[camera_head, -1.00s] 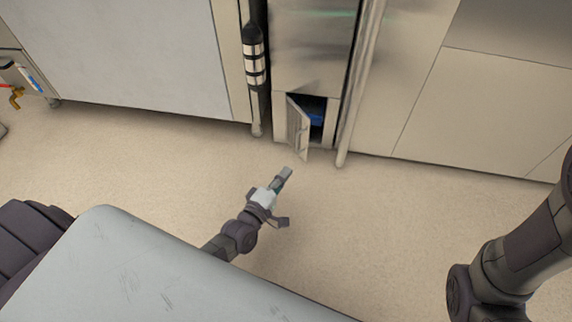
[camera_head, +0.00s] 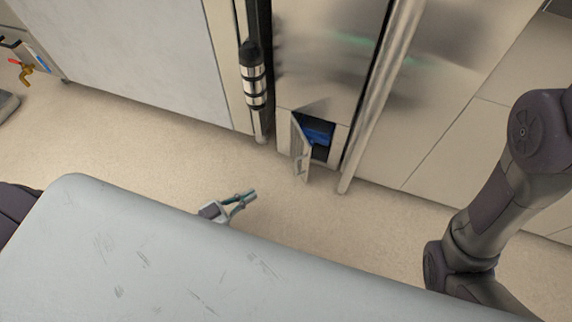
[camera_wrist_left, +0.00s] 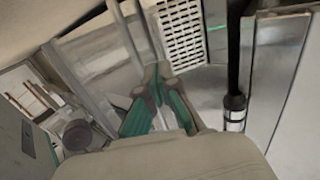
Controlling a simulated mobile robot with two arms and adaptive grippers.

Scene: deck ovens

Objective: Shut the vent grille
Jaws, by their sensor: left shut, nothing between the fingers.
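The vent grille (camera_head: 301,148) is a small hinged door low on the steel cabinet, standing ajar and swung out to the left. Behind it is a dark opening with something blue (camera_head: 317,133) inside. My left gripper (camera_head: 247,196) is shut and empty, low over the floor in front and to the left of the grille, apart from it. In the left wrist view, my left gripper (camera_wrist_left: 158,72) shows with fingertips together, and the slotted grille (camera_wrist_left: 184,33) lies beyond it. My right arm shows at the right, but its gripper is out of the picture.
A grey flat surface (camera_head: 150,250) fills the front of the head view and partly hides my left arm. A dark post with silver bands (camera_head: 254,85) stands left of the opening. A vertical steel bar (camera_head: 385,80) stands right of it. The floor (camera_head: 120,140) before the cabinets is clear.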

